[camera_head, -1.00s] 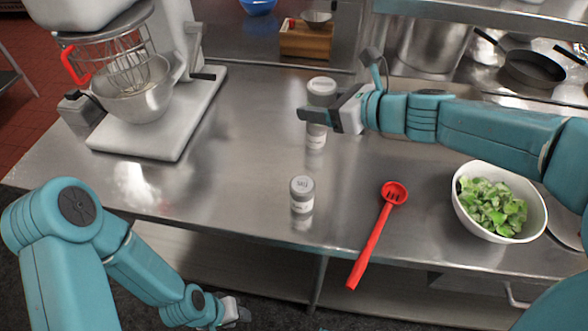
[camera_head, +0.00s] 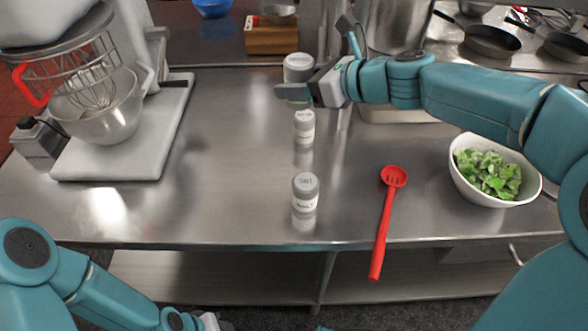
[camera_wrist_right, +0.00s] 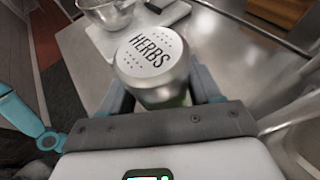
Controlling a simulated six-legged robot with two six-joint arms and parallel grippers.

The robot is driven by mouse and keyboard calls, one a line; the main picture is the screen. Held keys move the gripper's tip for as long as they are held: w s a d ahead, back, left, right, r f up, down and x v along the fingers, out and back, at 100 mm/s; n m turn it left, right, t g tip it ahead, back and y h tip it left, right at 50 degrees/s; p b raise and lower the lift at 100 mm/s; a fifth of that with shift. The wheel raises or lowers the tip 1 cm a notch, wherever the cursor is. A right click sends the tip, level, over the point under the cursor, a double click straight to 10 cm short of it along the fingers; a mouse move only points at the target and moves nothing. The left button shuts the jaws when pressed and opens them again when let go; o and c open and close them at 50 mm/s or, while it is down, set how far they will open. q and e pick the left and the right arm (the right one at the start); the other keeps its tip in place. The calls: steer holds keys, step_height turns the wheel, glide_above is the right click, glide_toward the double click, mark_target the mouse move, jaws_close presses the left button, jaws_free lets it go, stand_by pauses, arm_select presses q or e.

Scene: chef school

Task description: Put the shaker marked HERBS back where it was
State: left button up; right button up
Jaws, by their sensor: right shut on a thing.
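The HERBS shaker, with a silver rim and white lid marked HERBS, is between the fingers of my right gripper (camera_head: 294,91). Its lid (camera_head: 298,66) shows above the fingers in the head view; they hide most of its body. In the right wrist view, the HERBS shaker (camera_wrist_right: 152,62) sits between both jaws, lettering readable. A second shaker (camera_head: 304,128) stands on the counter in front of it, label unreadable. A shaker marked SALT (camera_head: 305,192) stands nearer the front edge. My left gripper (camera_head: 213,322) barely shows at the bottom edge; its fingers are unclear.
A stand mixer with a steel bowl (camera_head: 97,120) is at left. A red slotted spoon (camera_head: 385,220) and a white bowl of greens (camera_head: 493,172) lie at right. A wooden box (camera_head: 271,36) and pans (camera_head: 478,41) are behind. The steel counter (camera_head: 225,150) is clear left of the shakers.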

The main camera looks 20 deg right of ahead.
steer(key=shift+w+d+f+b, duration=0.15)
steer(key=shift+f+b, duration=2)
steer(key=shift+f, duration=2.95)
steer(key=shift+s+d+f+b, duration=0.1)
steer(key=shift+f+b, duration=2.05)
steer(key=shift+f, duration=2.95)
steer(key=shift+f, duration=0.15)
steer(key=o, duration=0.9)
